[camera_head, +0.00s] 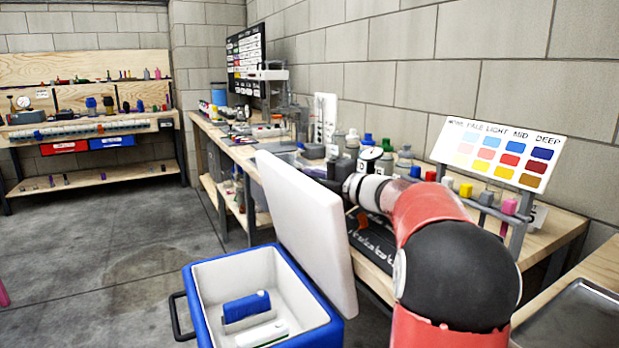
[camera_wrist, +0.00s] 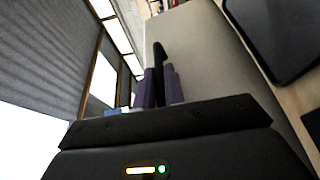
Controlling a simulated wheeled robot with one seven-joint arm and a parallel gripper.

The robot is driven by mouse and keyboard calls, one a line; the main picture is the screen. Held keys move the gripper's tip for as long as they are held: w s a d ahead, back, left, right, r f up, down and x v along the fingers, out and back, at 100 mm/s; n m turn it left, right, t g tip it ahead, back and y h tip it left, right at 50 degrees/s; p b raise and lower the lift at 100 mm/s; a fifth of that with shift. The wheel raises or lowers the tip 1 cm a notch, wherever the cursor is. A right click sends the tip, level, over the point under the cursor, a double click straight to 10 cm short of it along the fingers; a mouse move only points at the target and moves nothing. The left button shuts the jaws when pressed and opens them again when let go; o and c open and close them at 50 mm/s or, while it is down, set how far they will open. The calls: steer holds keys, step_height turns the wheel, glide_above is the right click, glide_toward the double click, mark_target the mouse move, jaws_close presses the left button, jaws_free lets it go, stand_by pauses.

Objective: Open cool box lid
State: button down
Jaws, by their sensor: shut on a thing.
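The cool box (camera_head: 205,312) is blue with a white interior and stands on the floor at the bottom centre of the head view. Its white lid (camera_head: 305,225) is raised, nearly upright and leaning a little toward my arm. Inside lie a blue-topped item (camera_head: 247,308) and a white item with a green edge (camera_head: 262,334). In the wrist view, my gripper (camera_wrist: 160,85) is shut on a slim black part (camera_wrist: 159,58) against the lid's pale face (camera_wrist: 210,60). In the head view the lid hides my gripper.
A wooden workbench (camera_head: 560,225) with bottles, paint pots and a colour chart (camera_head: 497,153) runs along the right wall, close behind my arm. A dark tray (camera_head: 575,320) is at the lower right. The concrete floor (camera_head: 110,250) to the left is clear.

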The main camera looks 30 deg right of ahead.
steer(key=shift+d, duration=0.6)
steer(key=c, duration=1.5)
jaws_free()
steer(key=shift+a, duration=0.1)
steer(key=shift+r, duration=0.1)
